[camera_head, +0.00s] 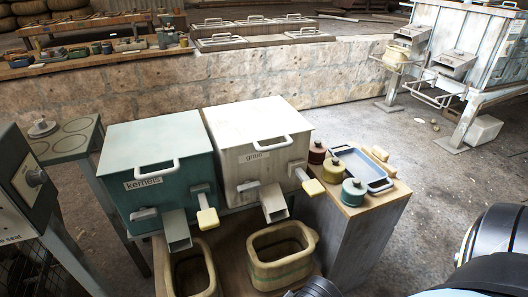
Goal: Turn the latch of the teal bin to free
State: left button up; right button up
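The teal bin (155,165) stands left of centre, with a lid handle on top and a label reading "kernels" on its front. Low on its front are a grey block-shaped fitting (143,214) at the left, a grey chute (177,231) in the middle, and a lever with a pale yellow end (208,218) at the right, hanging down. I cannot tell for certain which fitting is the latch, or how it is set. Neither gripper shows; only dark rounded parts of my arms show at the bottom and lower right.
A cream bin (258,140) labelled "grain" stands close at the right, with similar fittings. Two woven-looking baskets (282,258) sit below the chutes. A side cabinet (362,230) holds lidded jars and a blue tray (360,168). A grey control box (28,185) stands left. Floor beyond the cabinet is mostly clear.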

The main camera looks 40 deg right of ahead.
aim_at(144, 213)
jog(key=z, duration=0.05)
jog(key=k, duration=1.05)
jog(key=u, duration=0.85)
jog(key=i, duration=1)
jog(key=z, duration=0.3)
